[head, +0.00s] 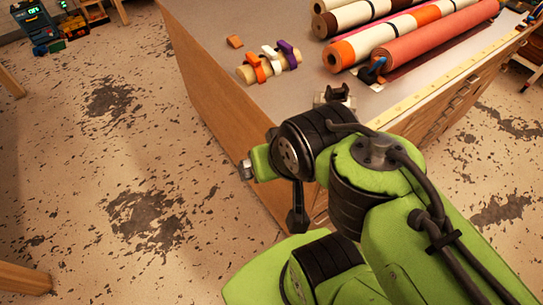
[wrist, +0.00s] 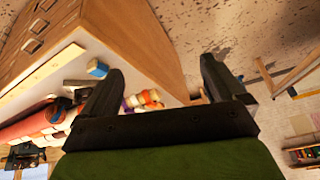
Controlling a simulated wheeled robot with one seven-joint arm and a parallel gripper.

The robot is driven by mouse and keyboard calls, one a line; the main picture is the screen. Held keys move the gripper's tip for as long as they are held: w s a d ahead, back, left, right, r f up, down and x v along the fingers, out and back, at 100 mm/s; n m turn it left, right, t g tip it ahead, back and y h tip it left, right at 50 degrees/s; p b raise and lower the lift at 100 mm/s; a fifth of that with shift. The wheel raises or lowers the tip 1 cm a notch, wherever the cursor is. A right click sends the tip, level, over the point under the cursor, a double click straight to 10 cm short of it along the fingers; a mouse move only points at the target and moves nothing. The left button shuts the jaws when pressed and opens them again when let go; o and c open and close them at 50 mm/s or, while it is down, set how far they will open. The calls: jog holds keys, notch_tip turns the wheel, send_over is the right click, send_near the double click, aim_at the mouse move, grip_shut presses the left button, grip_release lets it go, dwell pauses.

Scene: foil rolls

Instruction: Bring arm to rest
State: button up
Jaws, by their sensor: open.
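My gripper (wrist: 161,64) is open in the wrist view, its two dark fingers wide apart with nothing between them. The side of the wooden cabinet and the speckled floor show beyond the fingers. In the head view my green arm is folded in front of the cabinet's near corner, and its links partly hide the gripper end. Several rolls lie on the cabinet top: a coral roll (head: 425,38), an orange-and-white roll (head: 365,48) and cream rolls (head: 350,15) behind. The rolls also show at the left of the wrist view (wrist: 40,122).
The wooden cabinet (head: 215,95) has drawers on its right side and a yellow ruler (head: 455,72) along its top edge.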

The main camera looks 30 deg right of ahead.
jog(key=shift+s+a+r+n, duration=0.1)
jog(key=shift+s+r+n, duration=0.05)
jog(key=shift+s+n, duration=0.5)
jog(key=shift+s+a+r+n, duration=0.1)
jog(key=shift+s+r+n, duration=0.05)
jog(key=shift+s+n, duration=0.45)
dwell(0.3)
